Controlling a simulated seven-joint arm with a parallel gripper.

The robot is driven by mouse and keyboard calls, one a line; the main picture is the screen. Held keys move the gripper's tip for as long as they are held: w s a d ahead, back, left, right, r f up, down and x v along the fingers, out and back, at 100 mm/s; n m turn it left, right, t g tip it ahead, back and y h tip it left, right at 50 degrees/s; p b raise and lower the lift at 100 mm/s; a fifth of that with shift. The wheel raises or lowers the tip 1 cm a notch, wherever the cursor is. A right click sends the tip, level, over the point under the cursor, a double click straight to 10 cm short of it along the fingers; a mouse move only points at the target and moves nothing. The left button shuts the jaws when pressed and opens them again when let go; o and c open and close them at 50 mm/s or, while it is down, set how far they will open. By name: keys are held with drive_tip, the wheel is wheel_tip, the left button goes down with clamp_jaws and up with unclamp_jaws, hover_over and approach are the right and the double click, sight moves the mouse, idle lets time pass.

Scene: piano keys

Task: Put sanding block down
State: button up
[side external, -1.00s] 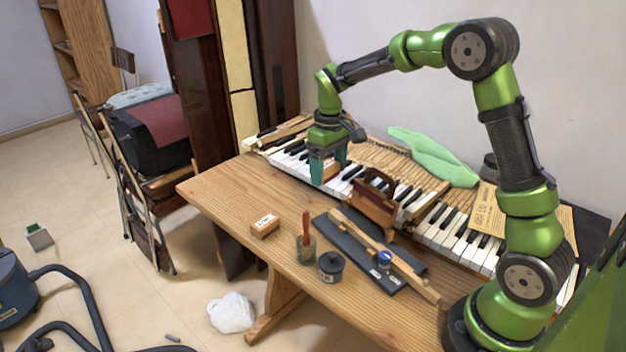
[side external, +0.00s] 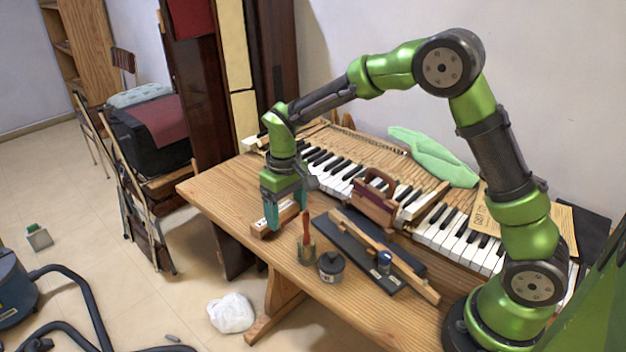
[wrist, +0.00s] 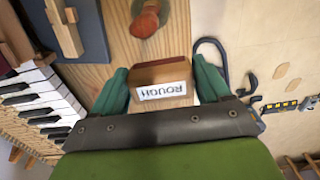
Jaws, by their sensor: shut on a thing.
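My gripper (side external: 288,216) is low over the near left part of the wooden table, fingers pointing down. It is shut on a wooden sanding block (wrist: 163,76) with a brown layer and a white label reading "ROUGH", which shows between the teal fingers in the wrist view. In the side view the held block (side external: 287,213) is partly covered by the fingers. I cannot tell whether the blocks touch, or whether the held one rests on the table.
A jar with a red-handled tool (side external: 306,246) stands close right of my gripper, beside a dark pot (side external: 331,266). A dark board (side external: 345,254) with wooden strips lies further right. The piano keys (side external: 340,172) run behind. The table's front left edge is near.

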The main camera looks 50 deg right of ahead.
sight(287, 208)
wheel_tip(287, 208, down, 8)
idle(0.4)
drive_tip(key=shift+f, duration=0.1)
drive_tip(key=o, duration=0.9)
wheel_tip(287, 208, up, 12)
drive_tip(key=shift+r, duration=0.1)
drive_tip(key=s+d+r+m+t+y, duration=0.1)
drive_tip(key=s+d+r+m+t, duration=0.15)
drive_tip(key=s+r, duration=0.75)
drive_tip(key=s+r+m+t+y, duration=0.1)
drive_tip(key=s+t, duration=0.3)
drive_tip(key=s, duration=0.7)
drive_tip(key=shift+s+a+r+t, duration=0.15)
drive_tip(key=shift+s+r+t, duration=0.15)
drive_tip(key=shift+r+t, duration=0.1)
drive_tip(key=shift+m, duration=0.25)
